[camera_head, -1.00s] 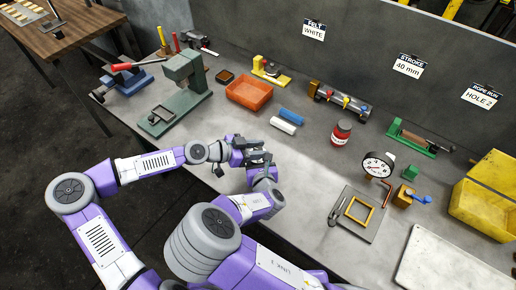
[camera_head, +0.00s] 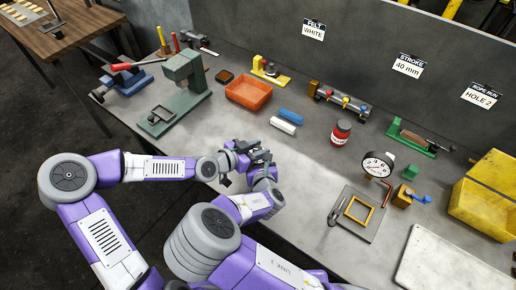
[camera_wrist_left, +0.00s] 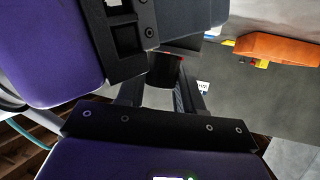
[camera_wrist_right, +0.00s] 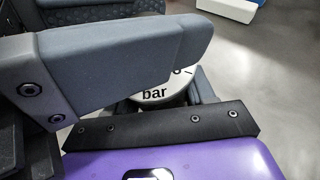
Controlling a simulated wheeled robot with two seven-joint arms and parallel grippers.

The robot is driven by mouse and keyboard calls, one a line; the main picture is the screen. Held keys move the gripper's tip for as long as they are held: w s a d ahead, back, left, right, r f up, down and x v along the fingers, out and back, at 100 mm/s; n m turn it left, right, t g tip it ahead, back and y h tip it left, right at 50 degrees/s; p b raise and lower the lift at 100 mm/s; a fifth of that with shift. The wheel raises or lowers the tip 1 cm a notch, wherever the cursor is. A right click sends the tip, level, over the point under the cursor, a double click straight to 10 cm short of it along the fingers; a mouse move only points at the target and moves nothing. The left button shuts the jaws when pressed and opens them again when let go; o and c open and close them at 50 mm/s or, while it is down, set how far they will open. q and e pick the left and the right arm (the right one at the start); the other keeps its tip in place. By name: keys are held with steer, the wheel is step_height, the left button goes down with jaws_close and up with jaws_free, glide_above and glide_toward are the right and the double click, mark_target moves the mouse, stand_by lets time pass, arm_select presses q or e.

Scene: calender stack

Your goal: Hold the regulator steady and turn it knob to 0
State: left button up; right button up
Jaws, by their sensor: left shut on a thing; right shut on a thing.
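The regulator's white dial (camera_wrist_right: 155,95), lettered "bar", shows in the right wrist view, partly covered by a grey finger. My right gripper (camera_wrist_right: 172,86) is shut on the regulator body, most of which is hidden. In the left wrist view a dark round part with a thin red edge, seemingly the knob (camera_wrist_left: 165,72), sits between the fingers of my left gripper (camera_head: 262,158), which is shut on it. In the head view both grippers meet close together above the table's near edge, and they hide the regulator. The knob's setting cannot be read.
White and blue cylinders (camera_head: 283,125) lie just beyond the grippers, with an orange bin (camera_head: 249,92) behind. A green press (camera_head: 183,88) stands to the left. A red jar (camera_head: 341,132), a clock (camera_head: 377,165) and a yellow frame (camera_head: 359,210) are right. Bare table lies between.

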arm_select(q)
steer(key=o, duration=0.7)
steer(key=v, duration=1.2)
steer(key=shift+r, duration=0.1)
